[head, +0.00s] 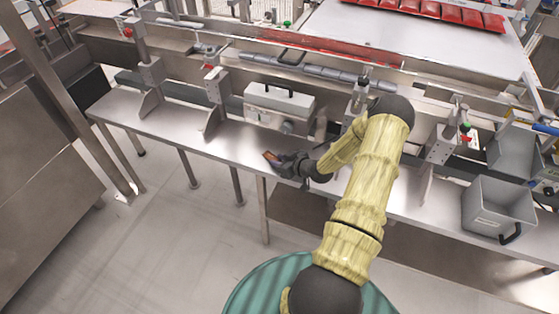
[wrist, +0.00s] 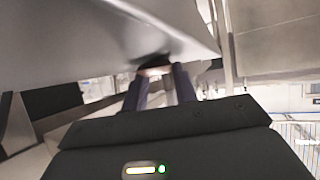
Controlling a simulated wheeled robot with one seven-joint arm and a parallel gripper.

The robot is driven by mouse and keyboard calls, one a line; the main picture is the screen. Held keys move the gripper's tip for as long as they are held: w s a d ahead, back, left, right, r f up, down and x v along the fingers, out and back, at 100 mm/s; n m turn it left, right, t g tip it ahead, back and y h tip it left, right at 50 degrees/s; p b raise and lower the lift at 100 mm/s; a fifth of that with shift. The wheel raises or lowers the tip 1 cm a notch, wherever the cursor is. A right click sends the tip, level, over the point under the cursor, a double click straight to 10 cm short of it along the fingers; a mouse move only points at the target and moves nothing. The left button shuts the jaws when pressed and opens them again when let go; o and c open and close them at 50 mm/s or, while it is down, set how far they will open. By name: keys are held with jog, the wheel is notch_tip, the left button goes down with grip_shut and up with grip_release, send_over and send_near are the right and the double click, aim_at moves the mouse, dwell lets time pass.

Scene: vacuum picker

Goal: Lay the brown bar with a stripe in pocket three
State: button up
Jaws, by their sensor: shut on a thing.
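My gripper (head: 277,159) is at the front edge of the steel bench in the head view, shut on a small brown bar (head: 269,155). The bar sticks out past the fingertips, to the left in the head view. In the wrist view my two dark fingers (wrist: 159,80) hold the bar (wrist: 155,70) near the bench's edge; most of it is hidden or too dark to make out. The bar looks brown-orange with a darker part; I cannot make out a stripe clearly. I cannot pick out any numbered pocket.
The long steel bench (head: 155,118) runs across the view, with upright brackets along it. A grey box with a handle (head: 280,104) stands behind my gripper. Grey bins (head: 497,208) are at the right. Red packs (head: 430,9) lie on the white surface behind. The floor in front is clear.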

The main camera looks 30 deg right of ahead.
jog(key=shift+f, duration=0.1)
jog(key=o, duration=1)
jog(key=shift+c, duration=0.2)
jog(key=shift+r, duration=0.25)
jog(key=v, duration=1.2)
jog(key=shift+f+b, duration=0.1)
jog(key=shift+b, duration=0.25)
